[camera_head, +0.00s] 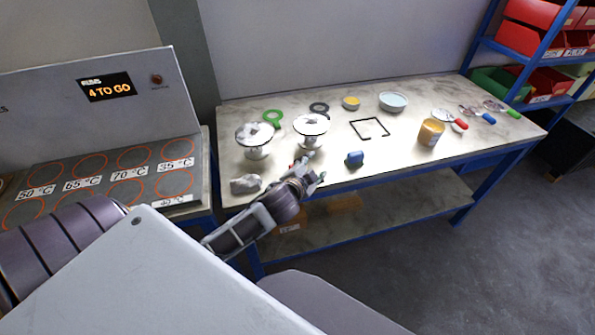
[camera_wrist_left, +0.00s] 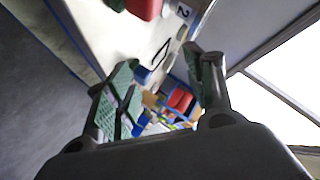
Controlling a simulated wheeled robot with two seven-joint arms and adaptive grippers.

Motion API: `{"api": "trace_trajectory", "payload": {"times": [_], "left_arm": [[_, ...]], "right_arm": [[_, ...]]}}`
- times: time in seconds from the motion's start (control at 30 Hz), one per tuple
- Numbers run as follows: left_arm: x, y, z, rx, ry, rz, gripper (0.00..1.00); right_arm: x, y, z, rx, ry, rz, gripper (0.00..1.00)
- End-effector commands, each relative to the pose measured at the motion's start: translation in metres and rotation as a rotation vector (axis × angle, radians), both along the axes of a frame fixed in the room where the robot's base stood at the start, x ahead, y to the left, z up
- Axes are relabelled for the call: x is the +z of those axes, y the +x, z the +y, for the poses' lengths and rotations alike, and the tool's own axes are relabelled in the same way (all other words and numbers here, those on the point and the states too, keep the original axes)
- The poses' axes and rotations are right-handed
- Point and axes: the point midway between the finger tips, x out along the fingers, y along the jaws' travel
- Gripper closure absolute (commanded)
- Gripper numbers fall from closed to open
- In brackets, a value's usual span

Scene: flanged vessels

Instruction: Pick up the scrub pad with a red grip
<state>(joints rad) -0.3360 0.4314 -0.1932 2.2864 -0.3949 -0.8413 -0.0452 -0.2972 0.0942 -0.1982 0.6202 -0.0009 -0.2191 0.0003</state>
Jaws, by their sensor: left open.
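A red block-like piece (camera_wrist_left: 145,7), apparently the red grip of the scrub pad, shows at the top edge of the left wrist view, cut off by the frame. In the head view only a small bit of red (camera_head: 293,165) shows beside my left gripper, which hides most of it. My left gripper (camera_head: 311,172) is open and empty at the table's front edge, close to that red bit. Its two green-padded fingers (camera_wrist_left: 163,78) stand apart in the left wrist view, and the red piece is not between them. My right gripper is not in view.
Two flanged vessels (camera_head: 257,152) (camera_head: 309,142) stand just behind my left gripper. A grey lump (camera_head: 245,184) lies left of it and a blue-gripped piece (camera_head: 354,159) right. A black square outline (camera_head: 370,129) marks clear tabletop.

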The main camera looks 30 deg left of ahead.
Motion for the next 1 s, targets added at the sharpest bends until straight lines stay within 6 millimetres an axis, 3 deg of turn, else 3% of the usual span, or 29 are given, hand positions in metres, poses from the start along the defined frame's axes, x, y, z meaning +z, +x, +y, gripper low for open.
{"api": "trace_trajectory", "payload": {"times": [0.2, 0.5, 0.8, 1.0], "left_arm": [[0.061, 0.033, -0.014, -0.159, 0.193, -0.231, 0.46], [0.13, 0.05, -0.051, -0.408, 0.475, -0.504, 0.46], [0.165, 0.044, -0.093, -0.69, 0.778, -0.713, 0.46], [0.168, 0.033, -0.114, -0.894, 0.987, -0.805, 0.46]], "right_arm": [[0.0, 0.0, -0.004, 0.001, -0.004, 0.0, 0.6], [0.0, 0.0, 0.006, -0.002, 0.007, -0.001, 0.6], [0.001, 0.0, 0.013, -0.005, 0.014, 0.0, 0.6], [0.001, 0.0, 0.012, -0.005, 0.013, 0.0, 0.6]]}}
